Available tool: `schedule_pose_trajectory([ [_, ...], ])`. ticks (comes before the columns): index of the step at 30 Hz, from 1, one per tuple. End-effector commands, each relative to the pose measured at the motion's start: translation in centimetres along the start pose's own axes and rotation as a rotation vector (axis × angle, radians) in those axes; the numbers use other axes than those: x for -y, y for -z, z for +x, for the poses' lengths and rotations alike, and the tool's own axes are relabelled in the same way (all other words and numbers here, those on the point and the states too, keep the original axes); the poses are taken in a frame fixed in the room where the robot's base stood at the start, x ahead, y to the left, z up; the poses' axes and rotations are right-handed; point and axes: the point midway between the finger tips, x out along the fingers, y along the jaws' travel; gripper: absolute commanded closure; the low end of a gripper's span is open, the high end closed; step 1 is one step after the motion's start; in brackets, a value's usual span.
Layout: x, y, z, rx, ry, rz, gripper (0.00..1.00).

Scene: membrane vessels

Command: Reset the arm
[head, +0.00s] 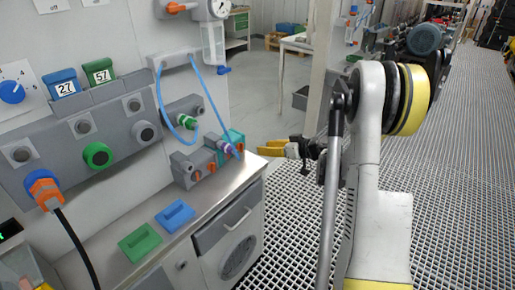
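My arm stands at the right of the head view, a white and yellow column with a dark rod beside it. My gripper (272,149) reaches out to the left from behind the arm, with yellow fingers and a dark body. It hangs in the air near the right end of the metal counter (222,188). The fingers are small and overlap in this view, so I cannot tell whether they are open or shut. I see nothing held in them. Part of the wrist is hidden behind my arm.
A wall panel at left carries sockets, a blue dial (12,91), tags and an orange plug (45,189) with a black cable. A blue tray (175,214) and a green tray (140,242) lie on the counter. A blue hose (160,100) hangs above. Grated floor (455,190) is clear at right.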

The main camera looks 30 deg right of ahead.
Motion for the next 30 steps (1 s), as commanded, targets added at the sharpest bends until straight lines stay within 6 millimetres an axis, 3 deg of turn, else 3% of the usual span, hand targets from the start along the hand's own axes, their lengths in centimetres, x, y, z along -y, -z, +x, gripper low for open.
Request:
schedule_pose_trajectory([
  [17, 0.0, 0.0, -0.3, 0.001, 0.001, -0.001, 0.68],
  [20, 0.8, 0.4, -0.3, 0.016, 0.003, 0.005, 0.68],
  [23, 3.3, 1.7, -0.1, 0.065, 0.008, 0.026, 0.68],
  [30, 14.5, 4.9, -1.8, 0.276, -0.023, 0.100, 0.68],
])
